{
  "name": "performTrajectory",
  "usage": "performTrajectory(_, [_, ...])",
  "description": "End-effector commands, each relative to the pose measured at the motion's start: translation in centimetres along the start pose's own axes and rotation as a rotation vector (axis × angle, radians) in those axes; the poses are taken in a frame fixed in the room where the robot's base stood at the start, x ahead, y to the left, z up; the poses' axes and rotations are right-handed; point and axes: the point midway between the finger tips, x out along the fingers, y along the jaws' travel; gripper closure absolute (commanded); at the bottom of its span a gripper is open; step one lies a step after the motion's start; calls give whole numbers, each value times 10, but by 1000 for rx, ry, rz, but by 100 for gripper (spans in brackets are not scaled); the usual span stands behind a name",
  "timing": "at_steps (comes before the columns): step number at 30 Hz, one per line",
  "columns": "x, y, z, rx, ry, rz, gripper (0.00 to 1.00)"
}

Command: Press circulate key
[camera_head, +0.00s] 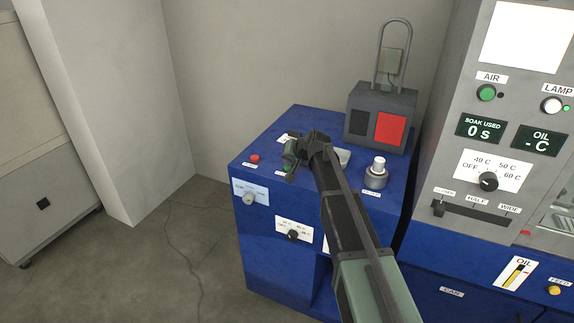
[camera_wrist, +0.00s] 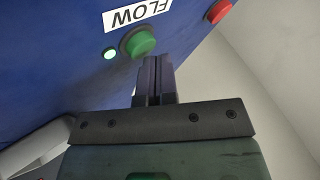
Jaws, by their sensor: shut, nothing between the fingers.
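A round green button (camera_wrist: 140,43) sits on the blue panel beside a label reading FLOW (camera_wrist: 138,12). No label with the word circulate is readable. A small green lamp (camera_wrist: 110,54) glows beside the button. My gripper (camera_wrist: 155,61) is shut and empty. Its fingertips overlap the lower edge of the green button in the wrist view; I cannot tell whether they touch it. In the head view my gripper (camera_head: 290,178) points down at the blue cabinet top and largely hides the green button.
A red button (camera_head: 254,158) lies left of my gripper, also in the wrist view (camera_wrist: 218,11). A silver-capped knob (camera_head: 376,172) stands to the right. A grey box with a red face (camera_head: 390,129) and tall handle stands behind. A grey control panel (camera_head: 470,120) rises at right.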

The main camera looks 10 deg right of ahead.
Motion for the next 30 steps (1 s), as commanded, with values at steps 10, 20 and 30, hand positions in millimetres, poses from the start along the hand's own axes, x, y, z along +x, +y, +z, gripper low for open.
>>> performTrajectory(10, [-6,-5,-5,0,1,0,100])
performTrajectory(20, [-38,-28,-28,0,1,0,100])
performTrajectory(30, [-42,-31,-31,0,1,0,100])
